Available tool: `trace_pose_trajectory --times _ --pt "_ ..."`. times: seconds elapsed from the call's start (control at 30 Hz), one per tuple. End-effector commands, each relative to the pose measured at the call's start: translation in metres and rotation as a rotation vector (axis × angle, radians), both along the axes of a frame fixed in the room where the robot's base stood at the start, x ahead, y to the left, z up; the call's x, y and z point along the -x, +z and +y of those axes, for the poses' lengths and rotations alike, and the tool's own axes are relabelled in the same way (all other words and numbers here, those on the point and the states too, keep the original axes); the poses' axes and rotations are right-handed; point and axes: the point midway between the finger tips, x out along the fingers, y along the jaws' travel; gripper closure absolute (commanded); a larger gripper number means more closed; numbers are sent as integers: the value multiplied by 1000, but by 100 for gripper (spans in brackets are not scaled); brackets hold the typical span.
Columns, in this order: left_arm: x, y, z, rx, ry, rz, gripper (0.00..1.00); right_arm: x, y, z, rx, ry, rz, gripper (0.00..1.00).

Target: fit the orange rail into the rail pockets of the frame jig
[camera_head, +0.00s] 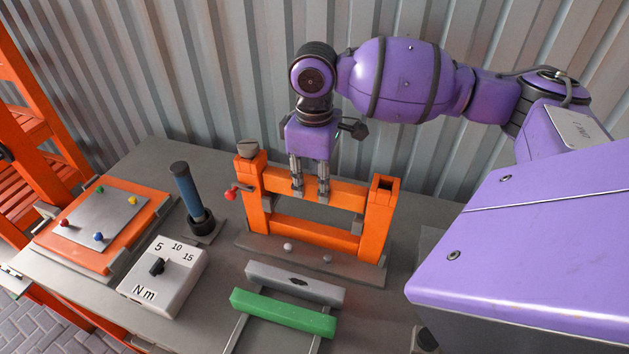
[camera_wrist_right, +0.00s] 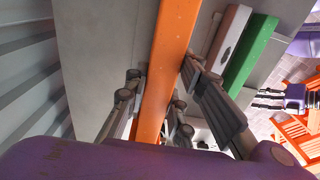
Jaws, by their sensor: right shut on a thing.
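The frame jig (camera_head: 376,222) stands on the bench with two orange posts, a lower orange crossbar (camera_head: 315,232) and a grey base. The orange rail (camera_head: 343,195) lies level between the upper parts of the posts, its ends close to or in them; I cannot tell if it is seated in the pockets. My right gripper (camera_head: 310,188) points down from above and is shut on the rail near its middle. The rail (camera_wrist_right: 170,60) also runs between its fingers in the right wrist view. My left gripper (camera_wrist_right: 268,98) shows at that view's right, fingers apart, empty, away from the jig.
A grey bar (camera_head: 295,283) and a green bar (camera_head: 282,313) lie in front of the jig. A torque box (camera_head: 168,277), a blue-handled tool (camera_head: 186,187) in a stand and an orange-edged plate (camera_head: 103,222) are at left. A corrugated wall (camera_head: 225,75) rises close behind.

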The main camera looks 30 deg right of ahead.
Motion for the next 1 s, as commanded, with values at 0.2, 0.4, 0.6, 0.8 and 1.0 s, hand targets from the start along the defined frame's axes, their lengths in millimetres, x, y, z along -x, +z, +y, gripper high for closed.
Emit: trace_pose_trajectory --times 0.2,0.4,0.6,0.8,1.0 --pt "0 0 -2 4 1 -1 58 0 1 0 -1 0 -1 100" --pt "-1 1 -2 4 1 -2 58 0 1 0 0 0 -1 100" --pt "0 0 -2 4 1 -1 58 0 -2 0 0 0 -1 100" --pt "0 0 -2 4 1 0 58 -1 -7 0 -1 0 -2 100" --pt "0 0 -2 4 1 1 58 -1 -12 0 0 0 -1 100"
